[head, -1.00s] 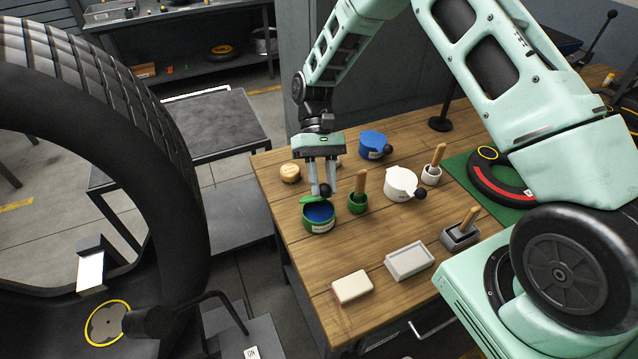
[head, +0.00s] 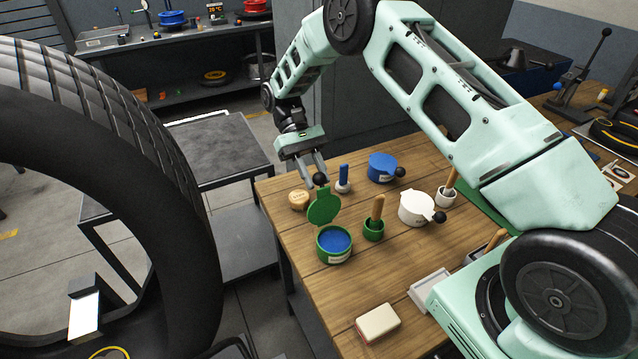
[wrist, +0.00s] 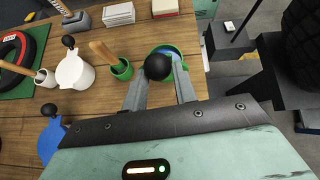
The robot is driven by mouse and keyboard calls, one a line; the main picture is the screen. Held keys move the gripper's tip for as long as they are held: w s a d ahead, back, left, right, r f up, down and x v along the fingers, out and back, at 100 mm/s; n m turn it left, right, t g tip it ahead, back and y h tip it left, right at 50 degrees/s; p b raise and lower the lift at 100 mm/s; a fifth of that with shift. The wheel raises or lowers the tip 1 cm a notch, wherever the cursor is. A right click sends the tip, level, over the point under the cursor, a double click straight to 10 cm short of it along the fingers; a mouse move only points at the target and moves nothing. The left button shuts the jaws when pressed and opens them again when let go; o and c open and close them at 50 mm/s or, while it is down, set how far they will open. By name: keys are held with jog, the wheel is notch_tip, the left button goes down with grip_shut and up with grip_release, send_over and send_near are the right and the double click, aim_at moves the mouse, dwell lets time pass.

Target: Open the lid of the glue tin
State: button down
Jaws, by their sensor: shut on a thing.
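The open green tin (head: 325,254) stands on the wooden bench with blue contents showing inside. Its green lid (head: 323,208) stands up roughly vertical at the tin's far side. A black ball knob (head: 320,179) is at the lid's upper edge. My gripper (head: 316,176) is shut on this knob, above and behind the tin. In the wrist view the knob (wrist: 158,67) sits between the two grey fingers and hides part of the tin (wrist: 174,49) behind it. The lettering on the tin's label is too small to read.
A blue lidded tin (head: 382,168) and a white lidded tin (head: 416,209) stand to the right. Close by are a green pot with a wooden handle (head: 374,228), a blue-handled pot (head: 343,181) and a round wooden item (head: 298,200). A large tyre (head: 165,170) stands at left.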

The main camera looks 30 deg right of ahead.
jog(key=shift+w+d+f+g+b, duration=0.25)
jog(key=shift+w+f+g+b, duration=0.25)
jog(key=shift+g, duration=0.1)
jog(key=shift+w+d+f+g+b, duration=0.2)
jog(key=shift+w+f+g+b, duration=0.2)
jog(key=shift+w+g+b, duration=0.15)
jog(key=c, duration=1.1)
grip_release()
jog(key=shift+d+r, duration=0.1)
jog(key=shift+d, duration=0.1)
jog(key=shift+a, duration=0.2)
jog(key=shift+r, duration=0.2)
notch_tip(320, 180, up, 10)
jog(key=p, duration=1)
jog(key=shift+f, duration=0.2)
